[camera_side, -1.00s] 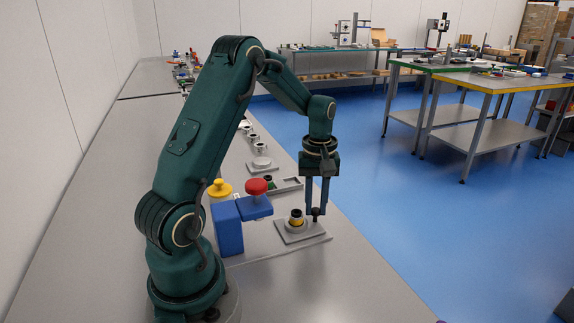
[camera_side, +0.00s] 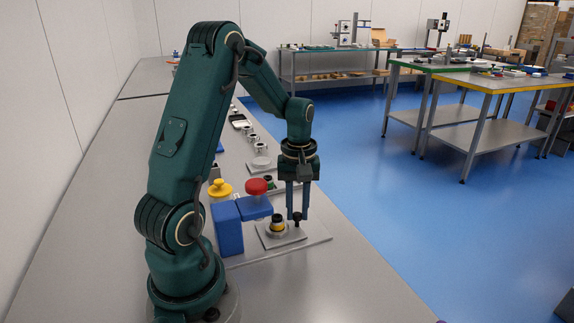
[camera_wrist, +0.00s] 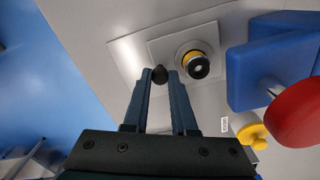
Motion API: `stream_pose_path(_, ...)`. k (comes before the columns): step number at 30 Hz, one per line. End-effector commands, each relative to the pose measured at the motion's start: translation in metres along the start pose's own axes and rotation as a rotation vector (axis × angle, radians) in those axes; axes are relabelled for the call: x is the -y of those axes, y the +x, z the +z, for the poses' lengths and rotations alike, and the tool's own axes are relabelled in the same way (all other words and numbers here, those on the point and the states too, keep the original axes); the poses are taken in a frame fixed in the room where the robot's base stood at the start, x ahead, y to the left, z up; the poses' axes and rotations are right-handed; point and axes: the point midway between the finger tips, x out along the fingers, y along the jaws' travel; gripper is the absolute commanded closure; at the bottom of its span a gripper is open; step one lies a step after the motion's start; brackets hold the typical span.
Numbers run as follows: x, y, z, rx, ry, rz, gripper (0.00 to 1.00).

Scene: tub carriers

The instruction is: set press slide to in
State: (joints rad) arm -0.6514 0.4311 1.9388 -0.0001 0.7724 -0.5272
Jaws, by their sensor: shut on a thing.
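The press slide (camera_side: 269,243) is a grey plate on a base plate, just right of the blue press body (camera_side: 228,228). A round part with a yellow band and dark top (camera_side: 277,224) sits on it and also shows in the wrist view (camera_wrist: 196,65). My gripper (camera_side: 297,215) points down and is shut on the slide's dark knob (camera_side: 297,219) at the slide's right side. In the wrist view the knob (camera_wrist: 160,75) lies between the fingertips. The press has a blue head with a red button (camera_side: 258,186) on top, left of my gripper.
A yellow knobbed thing (camera_side: 220,189) stands behind the press. A shallow tray (camera_side: 285,185) and several small metal parts lie farther back along the bench. The bench's right edge drops to the blue floor close to my gripper.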

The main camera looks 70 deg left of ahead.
Motion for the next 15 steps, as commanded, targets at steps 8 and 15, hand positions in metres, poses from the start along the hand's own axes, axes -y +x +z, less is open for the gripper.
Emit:
stream_pose_path(8, -0.0009, -0.0013, -0.0014, -0.007, 0.001, 0.004, 0.71)
stream_pose_path(15, -0.0005, -0.0006, -0.0007, -0.003, 0.001, 0.002, 0.63)
